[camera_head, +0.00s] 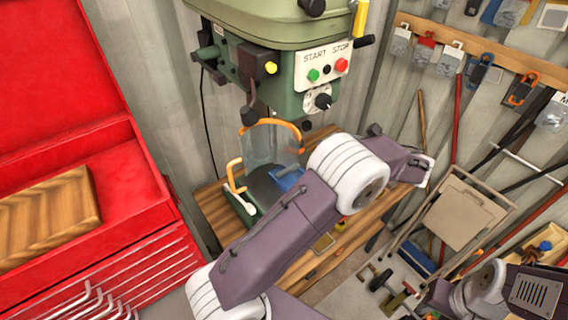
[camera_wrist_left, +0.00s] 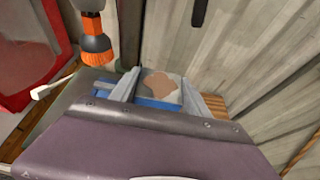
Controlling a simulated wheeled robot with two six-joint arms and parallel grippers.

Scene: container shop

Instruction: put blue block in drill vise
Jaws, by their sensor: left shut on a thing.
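The blue block (camera_wrist_left: 158,88) shows in the left wrist view, with a patterned grey and brown face and blue sides. My left gripper (camera_wrist_left: 160,92) is shut on it, one grey finger on each side. In the head view my left arm hides most of this gripper. A blue piece (camera_head: 287,180) shows beside the arm inside the drill's clear guard; I cannot tell whether it is the block or part of the vise. The vise itself is not clearly visible. My right gripper is out of view.
The green drill press (camera_head: 270,35) stands above, with its clear guard (camera_head: 262,145) and orange handle around the work area. A wooden bench (camera_head: 215,210) supports it. A red tool chest (camera_head: 120,150) stands left. Tools hang at right, above a folding chair (camera_head: 455,222).

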